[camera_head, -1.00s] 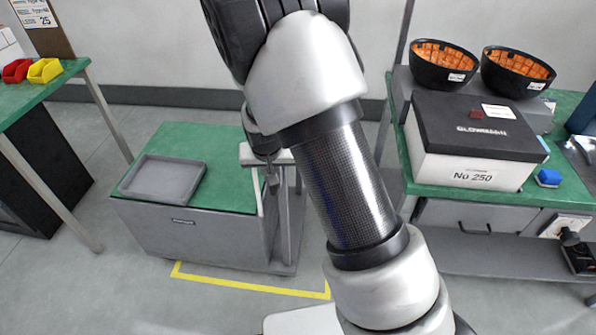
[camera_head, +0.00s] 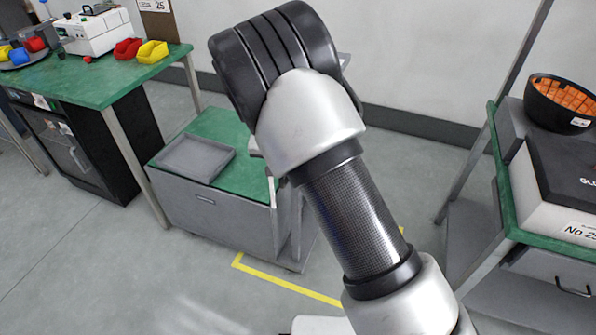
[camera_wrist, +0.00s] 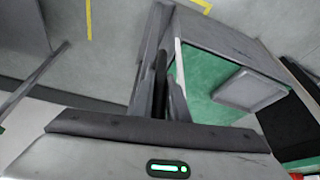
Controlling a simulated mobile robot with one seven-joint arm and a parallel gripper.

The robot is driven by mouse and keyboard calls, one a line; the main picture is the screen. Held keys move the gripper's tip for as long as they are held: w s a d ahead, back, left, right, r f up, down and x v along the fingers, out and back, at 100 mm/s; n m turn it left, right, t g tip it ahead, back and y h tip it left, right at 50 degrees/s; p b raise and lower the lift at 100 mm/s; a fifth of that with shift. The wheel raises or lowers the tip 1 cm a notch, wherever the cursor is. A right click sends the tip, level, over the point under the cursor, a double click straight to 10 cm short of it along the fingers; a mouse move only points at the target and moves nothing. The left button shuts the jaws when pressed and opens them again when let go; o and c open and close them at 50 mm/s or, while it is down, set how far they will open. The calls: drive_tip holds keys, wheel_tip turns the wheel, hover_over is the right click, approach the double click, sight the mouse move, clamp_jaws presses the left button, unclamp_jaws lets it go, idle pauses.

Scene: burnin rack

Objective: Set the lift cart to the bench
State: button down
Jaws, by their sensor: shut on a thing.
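The lift cart (camera_head: 215,215) is a grey box-like cart with a green top, standing on the floor left of my arm in the head view. A shallow grey tray (camera_head: 196,158) lies on its top. The cart (camera_wrist: 222,42) and tray (camera_wrist: 248,90) also show in the wrist view. My gripper (camera_wrist: 162,90) is shut on the cart at its end, probably on its handle; the exact contact is hard to see. In the head view my arm hides the gripper. A green-topped bench (camera_head: 105,82) stands left of the cart, its near leg beside the cart's left end.
Yellow floor tape (camera_head: 285,284) runs in front of the cart. Red (camera_head: 127,48) and yellow (camera_head: 153,51) bins sit on the left bench. Another green-topped bench (camera_head: 508,205) stands at right with a box (camera_head: 560,185) and black bowl (camera_head: 562,105). Floor at front left is clear.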

drive_tip(key=shift+w+a, duration=0.25)
drive_tip(key=shift+a, duration=0.6)
drive_tip(key=shift+w+a, duration=0.3)
drive_tip(key=shift+a, duration=0.5)
drive_tip(key=shift+w+a, duration=0.25)
drive_tip(key=shift+a, duration=0.6)
drive_tip(key=shift+r, duration=0.1)
drive_tip(key=c, duration=1.7)
unclamp_jaws()
drive_tip(key=shift+a, duration=0.1)
drive_tip(key=p+v, duration=0.2)
drive_tip(key=v, duration=1.5)
drive_tip(key=shift+r, duration=0.15)
